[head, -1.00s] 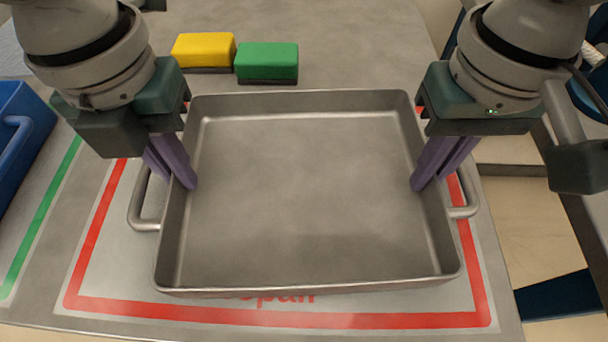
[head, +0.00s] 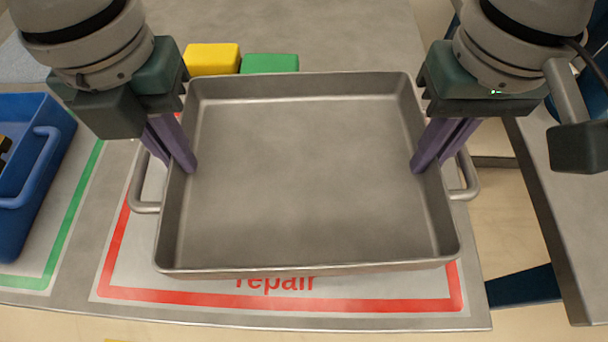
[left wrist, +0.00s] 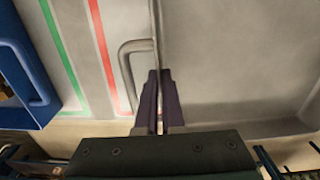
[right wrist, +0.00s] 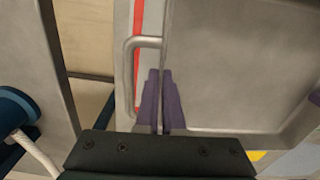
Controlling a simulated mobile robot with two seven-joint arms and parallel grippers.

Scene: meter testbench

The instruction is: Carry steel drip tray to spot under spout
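The steel drip tray (head: 310,170) is a wide, empty, shallow pan with a bar handle on each side. My left gripper (head: 178,160) is shut on its left side wall, with one purple finger inside and one outside. The left wrist view shows these fingers (left wrist: 160,105) pinching the wall beside the handle. My right gripper (head: 430,160) is shut on the right side wall in the same way, also seen in the right wrist view (right wrist: 160,105). The tray looks level and raised above the table. No spout is in view.
Below the tray is a red-bordered mat marked "repair" (head: 275,283) on the grey table (head: 60,305). Yellow (head: 212,60) and green (head: 270,64) blocks lie behind the tray. Another grey surface (head: 560,220) is at right, across a gap.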

